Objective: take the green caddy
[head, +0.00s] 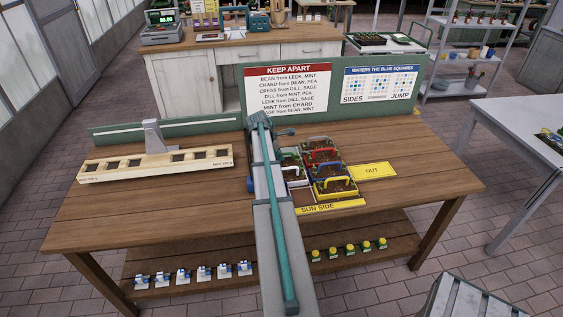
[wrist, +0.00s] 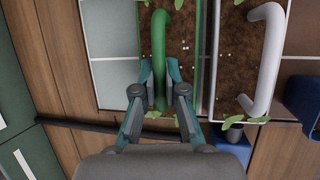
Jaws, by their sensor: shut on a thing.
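The green caddy shows in the wrist view by its green arched handle (wrist: 159,35) and green rim (wrist: 201,45), with brown soil and small seedlings beside the handle. My gripper (wrist: 159,70) is shut on this handle, one finger on each side of it. In the head view my gripper is at the far end of my arm, over the left side of the caddy group. My arm hides most of the green caddy there.
A white-handled caddy (wrist: 268,55) sits close beside the green one. Red (head: 322,152) and yellow (head: 337,190) caddies stand to the right. A yellow OUT mat (head: 373,170) lies clear. A cream rack (head: 155,163) is at left; a green sign board (head: 337,87) rises behind.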

